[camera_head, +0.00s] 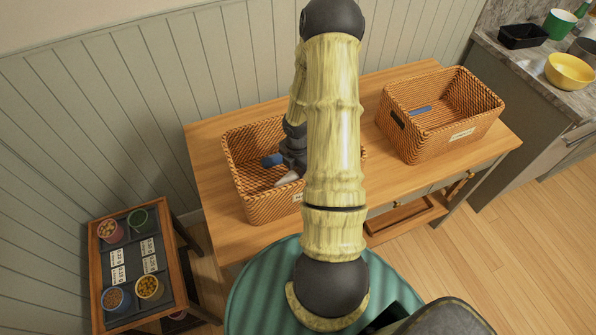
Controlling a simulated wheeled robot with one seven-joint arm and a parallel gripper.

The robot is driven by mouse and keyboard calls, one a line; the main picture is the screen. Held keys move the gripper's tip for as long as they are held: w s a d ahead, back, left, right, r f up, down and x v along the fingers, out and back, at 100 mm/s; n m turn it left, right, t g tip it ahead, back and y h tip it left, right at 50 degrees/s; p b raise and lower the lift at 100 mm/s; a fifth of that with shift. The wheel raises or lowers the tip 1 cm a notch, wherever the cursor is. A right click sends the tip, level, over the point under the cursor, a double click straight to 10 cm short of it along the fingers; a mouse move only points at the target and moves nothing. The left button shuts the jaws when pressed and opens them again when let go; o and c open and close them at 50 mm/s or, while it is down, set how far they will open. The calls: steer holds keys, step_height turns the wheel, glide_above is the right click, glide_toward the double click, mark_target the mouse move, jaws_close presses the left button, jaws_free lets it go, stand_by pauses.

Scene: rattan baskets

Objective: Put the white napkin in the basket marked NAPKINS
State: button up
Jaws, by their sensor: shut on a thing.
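My gripper (291,168) is inside the left rattan basket (239,180), low between its walls, and partly hidden by my arm. It is shut on a small white thing, which looks like the white napkin (287,179); little of it shows at the fingertips. I cannot tell whether it touches the basket floor. A blue thing (272,160) lies in this basket beside the gripper. The right rattan basket (440,143) also holds a blue thing (421,110). Both front labels are too small to read, and the left one is mostly behind my arm.
Both baskets stand on a wooden table (212,142). A green round surface (252,290) is in front. A low cart (185,290) with several small pots is at left. A counter (540,75) with a yellow bowl (570,70) and a black container (523,36) is at right.

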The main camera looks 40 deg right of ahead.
mark_target(298, 171)
steer(key=shift+w+a+f, duration=0.1)
steer(key=shift+f, duration=0.45)
steer(key=shift+s, duration=0.25)
steer(key=shift+f, duration=0.45)
steer(key=shift+f+b, duration=0.2)
steer(key=shift+b, duration=0.15)
steer(key=o, duration=1)
steer(key=shift+r, duration=0.1)
steer(key=shift+c, duration=0.2)
steer(key=shift+r, duration=0.1)
step_height(298, 171, up, 13)
steer(key=p, duration=0.1)
steer(key=shift+p, duration=0.35)
